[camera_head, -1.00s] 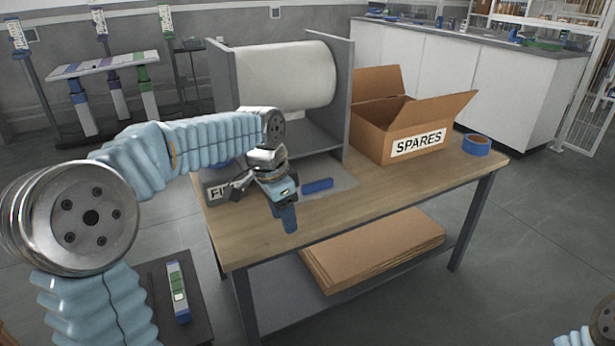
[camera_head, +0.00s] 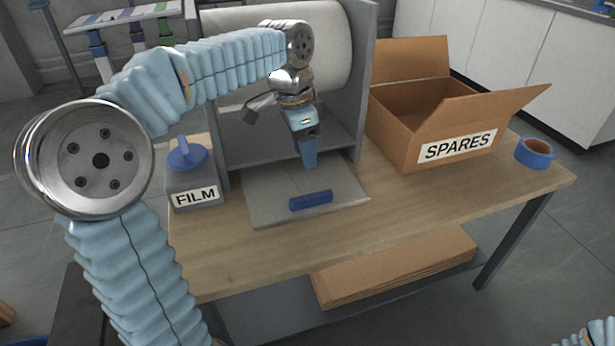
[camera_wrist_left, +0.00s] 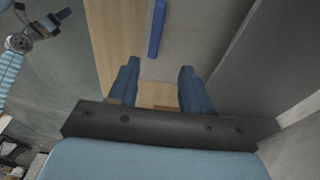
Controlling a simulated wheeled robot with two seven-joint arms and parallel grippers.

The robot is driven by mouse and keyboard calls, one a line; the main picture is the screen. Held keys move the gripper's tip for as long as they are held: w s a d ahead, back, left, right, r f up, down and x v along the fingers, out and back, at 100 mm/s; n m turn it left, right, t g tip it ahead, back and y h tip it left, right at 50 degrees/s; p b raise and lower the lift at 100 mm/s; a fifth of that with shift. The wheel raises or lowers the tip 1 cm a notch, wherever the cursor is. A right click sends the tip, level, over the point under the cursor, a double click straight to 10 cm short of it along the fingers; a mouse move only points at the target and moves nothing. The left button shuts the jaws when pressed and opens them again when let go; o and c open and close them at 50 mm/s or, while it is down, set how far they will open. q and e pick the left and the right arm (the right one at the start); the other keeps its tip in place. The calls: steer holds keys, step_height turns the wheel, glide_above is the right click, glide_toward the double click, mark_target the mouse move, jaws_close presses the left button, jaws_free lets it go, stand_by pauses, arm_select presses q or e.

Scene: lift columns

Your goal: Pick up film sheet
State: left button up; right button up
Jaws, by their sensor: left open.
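A thin grey film sheet (camera_head: 265,205) lies on the table in front of the big white roll, with a blue bar (camera_head: 311,201) along its front edge. My left gripper (camera_head: 309,165) is above the sheet, behind the bar, fingers pointing down. In the left wrist view, the left gripper (camera_wrist_left: 160,82) is open with nothing between its fingers. The blue bar (camera_wrist_left: 156,28) and the pale sheet (camera_wrist_left: 190,35) show beyond the fingertips. What seems to be my right gripper (camera_wrist_left: 50,22) is small at upper left there; its jaws are unclear.
The white roll (camera_head: 250,50) sits between grey side panels (camera_head: 362,80). A grey box labelled FILM (camera_head: 194,193) stands left of the sheet. An open SPARES carton (camera_head: 455,150) and blue tape (camera_head: 535,152) are on the right. The wooden tabletop (camera_head: 400,220) is bare at the front.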

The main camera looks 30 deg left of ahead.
arm_select(q)
glide_above(311, 196)
steer(key=f, duration=0.4)
steer(key=a+f, duration=0.1)
steer(key=f, duration=0.1)
steer(key=shift+w, duration=0.2)
steer(key=f, duration=0.5)
steer(key=shift+s+d+f+b, duration=0.2)
steer(key=shift+d+f+b, duration=0.1)
steer(key=shift+d+b, duration=0.1)
jaws_close()
